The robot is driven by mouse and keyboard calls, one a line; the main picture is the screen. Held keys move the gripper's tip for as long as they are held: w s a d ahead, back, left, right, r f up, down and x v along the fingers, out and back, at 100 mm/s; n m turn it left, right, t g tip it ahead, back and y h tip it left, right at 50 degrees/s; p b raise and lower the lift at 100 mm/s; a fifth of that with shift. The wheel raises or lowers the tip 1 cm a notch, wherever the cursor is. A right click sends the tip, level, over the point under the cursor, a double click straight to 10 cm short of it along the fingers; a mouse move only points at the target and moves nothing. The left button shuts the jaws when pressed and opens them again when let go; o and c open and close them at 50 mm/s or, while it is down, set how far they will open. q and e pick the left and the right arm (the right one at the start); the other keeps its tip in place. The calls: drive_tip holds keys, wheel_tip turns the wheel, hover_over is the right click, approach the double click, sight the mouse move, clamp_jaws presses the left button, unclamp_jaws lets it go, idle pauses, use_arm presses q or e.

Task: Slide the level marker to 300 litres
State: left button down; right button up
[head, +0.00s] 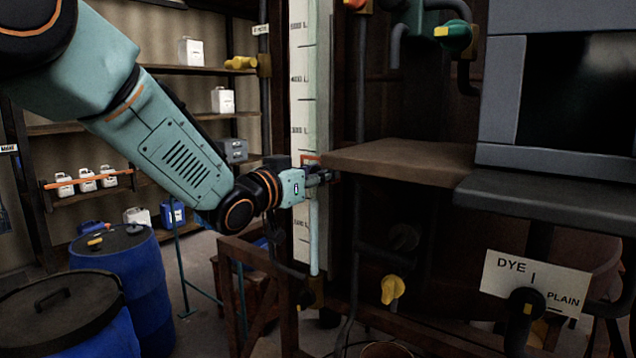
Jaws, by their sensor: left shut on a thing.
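The white level scale (302,100) stands upright on the gauge post, with litre marks down its face. The print is small; the mark just above my gripper seems to read 300 L, and one lower down seems to read 100 L. An orange-red level marker (311,159) sits on the scale, a little below the mark that seems to read 300. My left gripper (325,177) is shut on the marker, and its fingers hide part of it and the scale behind. A pale sight tube (314,240) shows below the gripper. My right gripper is out of view.
A brown wooden shelf (400,158) juts out just right of my left gripper. A grey box (560,100) stands beyond it. A yellow valve handle (392,289) and a dye/plain sign (533,283) are lower right. Blue drums (125,275) stand lower left.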

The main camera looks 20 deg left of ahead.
use_arm(q)
drive_tip(key=shift+r+p, duration=0.6)
drive_tip(key=shift+r, duration=0.85)
drive_tip(key=c, duration=1.3)
unclamp_jaws()
drive_tip(key=shift+c, duration=0.2)
drive_tip(key=o, duration=0.3)
drive_tip(key=shift+s, duration=0.25)
